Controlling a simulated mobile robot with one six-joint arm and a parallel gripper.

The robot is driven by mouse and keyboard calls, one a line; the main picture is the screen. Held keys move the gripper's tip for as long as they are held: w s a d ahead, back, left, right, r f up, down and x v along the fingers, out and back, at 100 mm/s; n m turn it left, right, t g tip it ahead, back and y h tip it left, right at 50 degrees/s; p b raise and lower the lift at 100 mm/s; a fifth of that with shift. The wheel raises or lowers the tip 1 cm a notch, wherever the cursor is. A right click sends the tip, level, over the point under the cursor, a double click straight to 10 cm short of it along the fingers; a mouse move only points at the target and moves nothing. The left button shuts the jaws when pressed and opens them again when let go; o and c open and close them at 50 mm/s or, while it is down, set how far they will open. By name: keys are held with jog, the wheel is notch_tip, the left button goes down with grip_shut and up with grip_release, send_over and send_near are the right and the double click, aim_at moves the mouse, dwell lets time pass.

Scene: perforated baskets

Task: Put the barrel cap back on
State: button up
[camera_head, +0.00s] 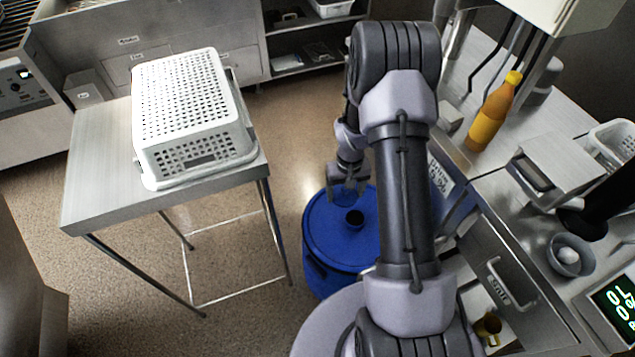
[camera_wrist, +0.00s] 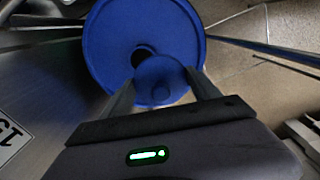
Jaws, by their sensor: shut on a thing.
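The blue barrel (camera_head: 325,243) stands on the floor in the head view, with a dark round opening (camera_head: 355,217) in its lid. In the wrist view the barrel (camera_wrist: 105,40) fills the upper middle, and its opening shows partly behind the cap. My gripper (camera_head: 348,190) is above the barrel lid, beside the opening. The cap overlaps the opening's lower edge in that view. The gap between cap and lid cannot be judged.
A steel table (camera_head: 105,185) with an upturned white perforated basket (camera_head: 185,110) stands left of the barrel. A steel counter (camera_head: 530,150) with an orange bottle (camera_head: 493,115) and a grey bowl (camera_head: 570,258) is on the right.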

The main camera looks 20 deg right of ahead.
jog(key=shift+m, duration=0.4)
jog(key=d+f+b, duration=0.1)
jog(key=f, duration=0.3)
jog(key=s+d+f+b, duration=0.1)
jog(key=d+f+b, duration=0.1)
jog(key=f, duration=0.2)
jog(key=d+f+b, duration=0.1)
jog(key=f, duration=0.3)
jog(key=shift+s+d+f, duration=0.15)
jog(key=shift+s, duration=0.1)
jog(key=shift+s+b, duration=0.15)
jog(key=shift+b, duration=0.15)
jog(key=shift+f+b, duration=0.15)
jog(key=shift+b, duration=0.45)
dwell(0.8)
jog(key=o, duration=1.6)
jog(key=shift+c, duration=0.2)
jog(key=shift+o, duration=0.4)
